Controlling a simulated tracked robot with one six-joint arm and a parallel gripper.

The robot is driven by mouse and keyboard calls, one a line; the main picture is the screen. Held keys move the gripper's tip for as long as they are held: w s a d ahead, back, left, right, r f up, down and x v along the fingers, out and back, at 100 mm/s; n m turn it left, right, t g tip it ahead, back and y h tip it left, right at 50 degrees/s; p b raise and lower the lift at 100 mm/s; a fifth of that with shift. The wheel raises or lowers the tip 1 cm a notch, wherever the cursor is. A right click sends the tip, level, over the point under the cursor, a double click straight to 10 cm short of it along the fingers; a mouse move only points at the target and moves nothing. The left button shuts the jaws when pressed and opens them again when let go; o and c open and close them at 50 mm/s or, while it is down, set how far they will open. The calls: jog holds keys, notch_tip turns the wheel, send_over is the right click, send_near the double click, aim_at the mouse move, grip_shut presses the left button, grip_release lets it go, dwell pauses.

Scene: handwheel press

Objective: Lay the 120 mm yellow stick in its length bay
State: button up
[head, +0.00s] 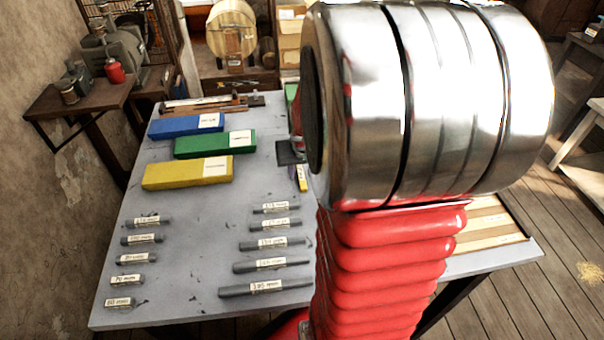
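A small yellow piece (302,178), with a pale label, shows just left of my arm; it looks like part of a yellow stick, and the rest is hidden. A dark part of my gripper (290,152) shows beside it, but its fingers are mostly hidden behind my arm. I cannot tell whether they grip the piece. Grey bar-shaped length bays with white labels lie in two columns, a left column (134,259) and a right column (285,242). The nearest left label seems to read 60 mm; the 120 mm label is too small to pick out surely.
Yellow (160,177), green (190,147) and blue (170,128) boxes lie toward the back of the grey table (190,285). Pale wooden strips (490,232) lie at the right. A side shelf (75,101) holds a red can. The table between the bay columns is clear.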

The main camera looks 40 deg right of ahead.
aim_at(301, 175)
grip_shut()
jog(key=shift+r, duration=0.1)
dwell(0.3)
notch_tip(301, 175, up, 10)
dwell(0.5)
dwell(0.4)
